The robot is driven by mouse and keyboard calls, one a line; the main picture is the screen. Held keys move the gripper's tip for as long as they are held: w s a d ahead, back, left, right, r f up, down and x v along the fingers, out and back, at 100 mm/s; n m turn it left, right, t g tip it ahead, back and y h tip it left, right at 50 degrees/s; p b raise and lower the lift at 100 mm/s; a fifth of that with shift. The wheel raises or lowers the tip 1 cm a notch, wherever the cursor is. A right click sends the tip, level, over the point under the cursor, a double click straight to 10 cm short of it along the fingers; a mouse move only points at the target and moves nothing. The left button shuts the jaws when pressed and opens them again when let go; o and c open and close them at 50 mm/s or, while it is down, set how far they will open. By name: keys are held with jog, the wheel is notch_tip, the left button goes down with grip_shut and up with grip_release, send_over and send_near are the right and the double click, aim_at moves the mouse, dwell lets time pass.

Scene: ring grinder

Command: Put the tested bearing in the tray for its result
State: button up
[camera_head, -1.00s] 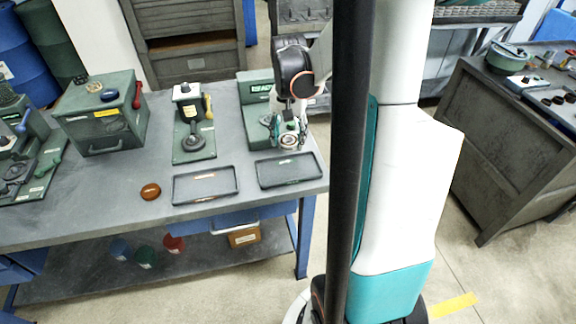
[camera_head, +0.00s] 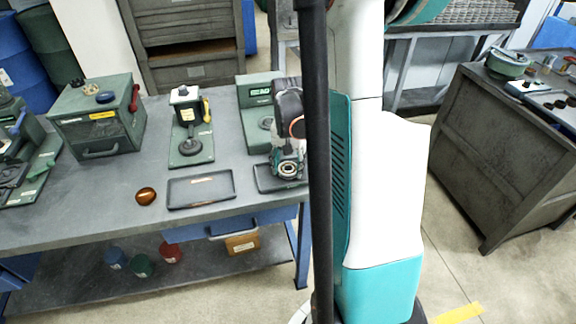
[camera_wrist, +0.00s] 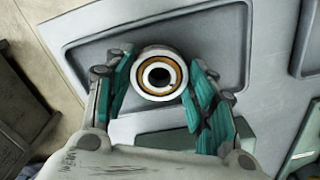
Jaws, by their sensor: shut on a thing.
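My gripper (camera_head: 288,164) is shut on the bearing (camera_head: 288,171), a ring with a dark centre and a brownish inner band. In the wrist view the bearing (camera_wrist: 158,74) sits between the teal fingers, over the floor of the right grey tray (camera_wrist: 215,38). In the head view my gripper covers much of that right tray (camera_head: 262,184), and its label is hidden.
A brown round dish (camera_head: 146,196) lies left of the trays. A green press-like device (camera_head: 190,135) stands behind the left tray, and a green box (camera_head: 97,118) stands farther left. The bench's right edge is close to the right tray.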

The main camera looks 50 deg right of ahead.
jog(key=o, duration=0.9)
jog(key=shift+f, duration=0.15)
jog(key=o, duration=0.4)
jog(key=shift+o, duration=0.2)
notch_tip(320, 180, up, 12)
jog(key=p, duration=0.4)
jog(key=shift+r, duration=0.2)
